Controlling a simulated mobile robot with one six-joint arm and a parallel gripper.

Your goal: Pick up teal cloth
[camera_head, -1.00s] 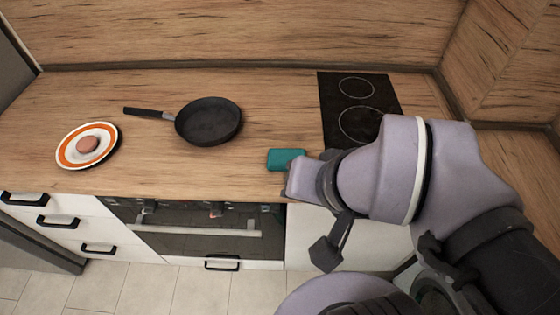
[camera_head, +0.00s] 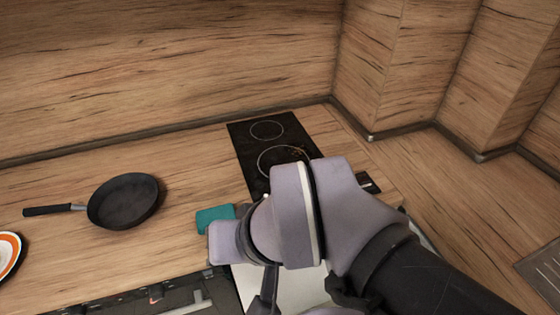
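The teal cloth (camera_head: 215,217) is a small flat rectangle on the wooden counter, left of the black hob and near the counter's front edge. My gripper (camera_head: 222,243) is at the end of the pale lilac arm, just in front of the cloth and overlapping its lower edge in the head view. The wrist hides the fingertips, so I cannot tell whether they touch the cloth or whether they are open. The cloth appears to lie flat on the counter.
A black frying pan (camera_head: 124,201) lies to the left, its handle pointing left. A plate with an orange ring (camera_head: 8,256) is cut off at the left edge. The black hob (camera_head: 268,150) is behind my arm. Bare counter lies between pan and cloth.

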